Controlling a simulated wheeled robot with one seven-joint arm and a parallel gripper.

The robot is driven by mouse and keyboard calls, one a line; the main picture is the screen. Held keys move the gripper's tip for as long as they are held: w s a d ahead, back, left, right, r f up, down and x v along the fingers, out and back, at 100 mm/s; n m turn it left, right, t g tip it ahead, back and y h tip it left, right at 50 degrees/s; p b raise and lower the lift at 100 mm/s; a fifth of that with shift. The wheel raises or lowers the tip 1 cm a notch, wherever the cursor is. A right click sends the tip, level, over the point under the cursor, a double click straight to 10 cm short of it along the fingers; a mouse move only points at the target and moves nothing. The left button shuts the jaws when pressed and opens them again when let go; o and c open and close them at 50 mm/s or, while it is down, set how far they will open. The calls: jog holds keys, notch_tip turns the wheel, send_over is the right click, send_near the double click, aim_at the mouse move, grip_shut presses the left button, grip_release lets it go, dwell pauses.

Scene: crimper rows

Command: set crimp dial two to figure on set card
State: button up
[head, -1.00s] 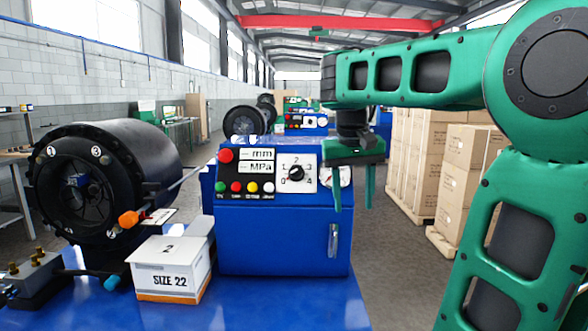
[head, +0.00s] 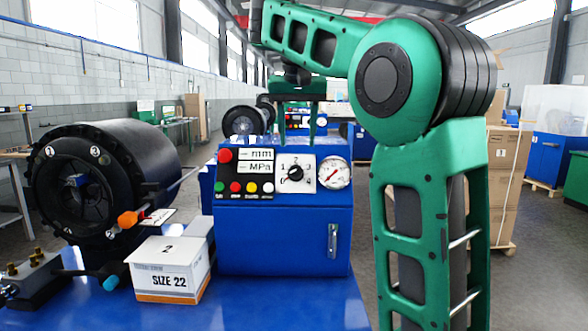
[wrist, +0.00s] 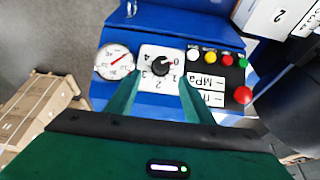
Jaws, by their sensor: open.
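The crimp dial (head: 295,173) is a black knob on a white plate marked 0 to 4, on the front of a blue control cabinet (head: 285,240). My gripper (head: 297,138) is open and empty, pointing down above the dial. In the wrist view, the fingers of my gripper (wrist: 160,88) stand either side of the dial plate, apart from the knob.
A round gauge (head: 334,173) is right of the dial; coloured buttons (head: 244,187) and a red button (head: 225,155) are left. A black crimper head (head: 110,180) with an orange-ended handle (head: 128,218) stands at left. Another blue panel (head: 306,121) stands behind. Cartons (head: 503,180) stand right.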

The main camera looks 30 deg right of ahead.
aim_at(297, 167)
jog(key=shift+x, duration=4.85)
jog(key=shift+a, duration=0.15)
jog(key=c, duration=1)
jog(key=shift+c, duration=0.2)
